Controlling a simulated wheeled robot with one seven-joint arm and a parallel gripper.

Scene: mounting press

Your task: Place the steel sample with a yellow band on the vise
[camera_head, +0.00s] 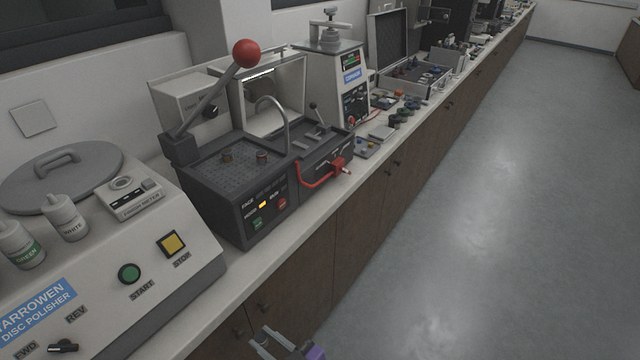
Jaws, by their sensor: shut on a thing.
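My gripper (272,345) shows only in part at the bottom edge, in front of the cabinet doors and below the bench top. It is shut, but what it holds is cut off or too small to make out. I cannot pick out a steel sample with a yellow band for certain. Two small round samples (262,156) stand on the perforated deck of the dark cutting machine (240,190); the right one looks reddish on top. A small grey vise-like fixture (316,134) sits on the right part of that machine, and nothing can be made out in it.
A disc polisher (150,255) with bottles stands at the left. A red-knobbed lever (246,54) rises over the cutting machine, and a curved hose (283,115) arches above its deck. A press (340,75) and small parts stand farther along. The floor (480,220) to the right is clear.

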